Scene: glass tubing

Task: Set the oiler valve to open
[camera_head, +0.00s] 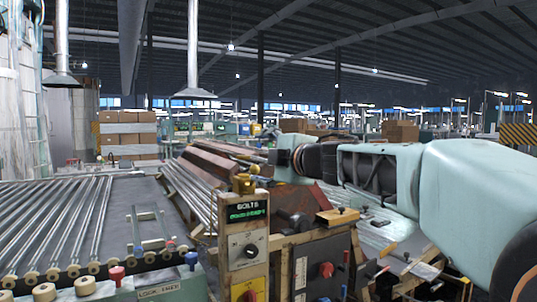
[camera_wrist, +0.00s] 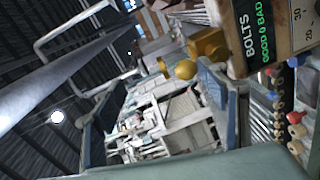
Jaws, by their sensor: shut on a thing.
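The oiler valve (camera_head: 244,183) is a small yellow fitting on top of the beige control box, near the middle of the head view. In the wrist view its yellow body (camera_wrist: 208,45) and round knob (camera_wrist: 185,69) show beside the right-hand finger. The fingers look spread in this view, and the exact contact is hard to make out. In the head view my gripper (camera_head: 262,156) is just above and right of the valve, its fingertips small and partly hidden.
The control box (camera_head: 247,225) with a green-lit "BOLTS" display (camera_head: 247,211) stands directly below the valve. Glass tubes on a roller rack (camera_head: 60,225) fill the left. Machinery with a red knob (camera_head: 326,270) stands to the right, under my arm. Stacked cartons (camera_head: 127,135) are far behind.

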